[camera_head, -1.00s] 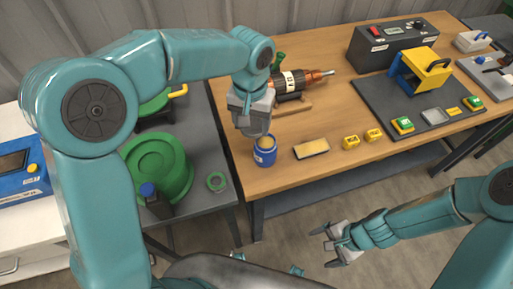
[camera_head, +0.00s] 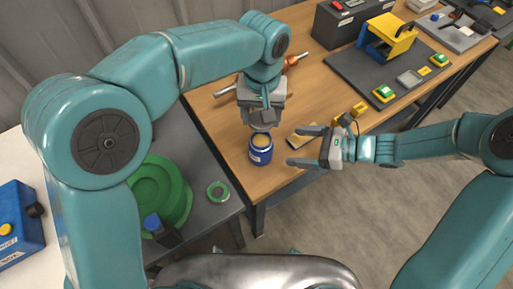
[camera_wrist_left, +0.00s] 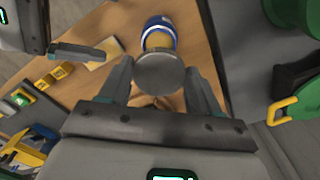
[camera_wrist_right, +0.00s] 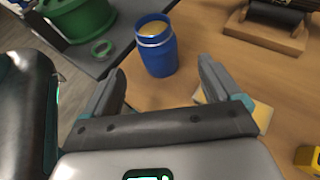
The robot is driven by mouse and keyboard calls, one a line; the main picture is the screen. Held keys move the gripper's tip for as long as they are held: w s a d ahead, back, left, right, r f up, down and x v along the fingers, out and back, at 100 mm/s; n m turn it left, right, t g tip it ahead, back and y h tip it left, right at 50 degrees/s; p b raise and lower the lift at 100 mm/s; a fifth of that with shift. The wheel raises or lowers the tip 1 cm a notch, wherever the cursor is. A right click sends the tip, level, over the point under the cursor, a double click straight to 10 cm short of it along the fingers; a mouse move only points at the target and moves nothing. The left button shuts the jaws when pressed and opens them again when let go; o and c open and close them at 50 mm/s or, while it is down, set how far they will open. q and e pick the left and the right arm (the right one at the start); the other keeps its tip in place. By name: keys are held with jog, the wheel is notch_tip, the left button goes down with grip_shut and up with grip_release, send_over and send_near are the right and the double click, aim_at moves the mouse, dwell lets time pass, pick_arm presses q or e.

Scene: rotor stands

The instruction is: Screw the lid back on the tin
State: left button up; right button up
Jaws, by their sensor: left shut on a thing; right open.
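The blue tin (camera_head: 260,154) stands upright and uncovered on the wooden table near its front-left corner. Its yellowish top shows in the right wrist view (camera_wrist_right: 155,30). My left gripper (camera_head: 262,122) is above the tin, pointing down. It is shut on a grey round lid, which shows between its fingers in the left wrist view (camera_wrist_left: 160,73). The lid looks apart from the tin. My right gripper (camera_head: 294,146) is open and empty, just right of the tin, with its fingers pointing at it. In the right wrist view the tin is ahead, beyond the fingertips.
A yellow-topped pad (camera_wrist_right: 262,115) lies right of the tin, partly behind my right gripper. Small yellow blocks (camera_head: 359,109) lie beyond it. A rotor on a wooden stand (camera_wrist_right: 265,35) is behind. A green ring (camera_head: 217,191) and large green drum (camera_head: 160,190) are on the grey table, left.

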pick_arm(q)
jog(key=shift+s+d, duration=0.15)
jog(key=shift+s, duration=0.05)
jog(key=shift+w, duration=0.1)
pick_arm(e)
jog(key=x, duration=1.2)
jog(key=shift+s, duration=0.2)
jog(key=c, duration=1.4)
pick_arm(q)
send_over(261, 141)
jog(key=shift+f, duration=2.55)
pick_arm(e)
jog(key=shift+o, duration=0.2)
pick_arm(q)
jog(key=shift+f, duration=0.1)
jog(key=shift+f, duration=0.8)
jog(key=shift+f, duration=0.25)
